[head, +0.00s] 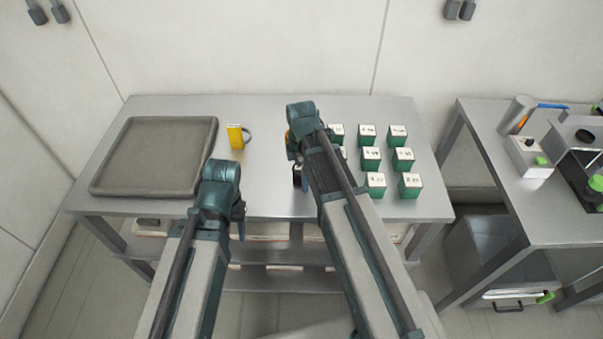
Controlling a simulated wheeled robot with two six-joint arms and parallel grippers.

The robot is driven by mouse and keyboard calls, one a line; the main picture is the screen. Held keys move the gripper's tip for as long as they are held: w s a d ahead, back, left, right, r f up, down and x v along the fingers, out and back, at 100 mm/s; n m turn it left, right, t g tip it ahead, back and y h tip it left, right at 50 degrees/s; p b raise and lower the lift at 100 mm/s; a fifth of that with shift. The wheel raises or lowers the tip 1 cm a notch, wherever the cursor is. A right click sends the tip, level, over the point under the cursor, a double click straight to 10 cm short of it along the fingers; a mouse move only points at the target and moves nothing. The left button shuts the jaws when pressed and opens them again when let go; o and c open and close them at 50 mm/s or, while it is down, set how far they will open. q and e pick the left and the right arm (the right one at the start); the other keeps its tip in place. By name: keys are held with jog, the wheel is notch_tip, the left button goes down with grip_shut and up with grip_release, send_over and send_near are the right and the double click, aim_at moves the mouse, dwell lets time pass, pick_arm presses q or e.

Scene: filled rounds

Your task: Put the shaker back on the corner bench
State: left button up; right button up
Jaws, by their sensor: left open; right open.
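My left gripper (239,220) hangs at the front edge of the metal table (265,200), mostly hidden by its own wrist; it is open and holds nothing that I can see. My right gripper (297,172) is open and points down over the table, left of the green boxes, largely covered by its arm. A small orange thing shows beside the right wrist; I cannot tell what it is. On the bench (525,190) at the right stands a white box (528,155) with a black knob and a green part. I cannot tell for sure which thing is the shaker.
Several green boxes with white labelled tops (370,158) stand in rows on the table's right. A grey tray (212,140) lies at the left, a yellow mug (235,136) beside it. The table between mug and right arm is clear. A floor gap separates table and bench.

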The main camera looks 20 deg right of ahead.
aim_at(300, 169)
notch_tip(300, 169, up, 12)
jog(key=p, duration=1.2)
jog(key=shift+r, duration=0.15)
jog(key=shift+s+a, duration=0.25)
jog(key=s+a+m+h, duration=0.1)
jog(key=s+a+m, duration=0.9)
jog(key=s+m, duration=0.3)
jog(key=shift+s+m, duration=0.4)
jog(key=shift+m, duration=0.1)
notch_tip(300, 169, down, 5)
jog(key=b, duration=0.5)
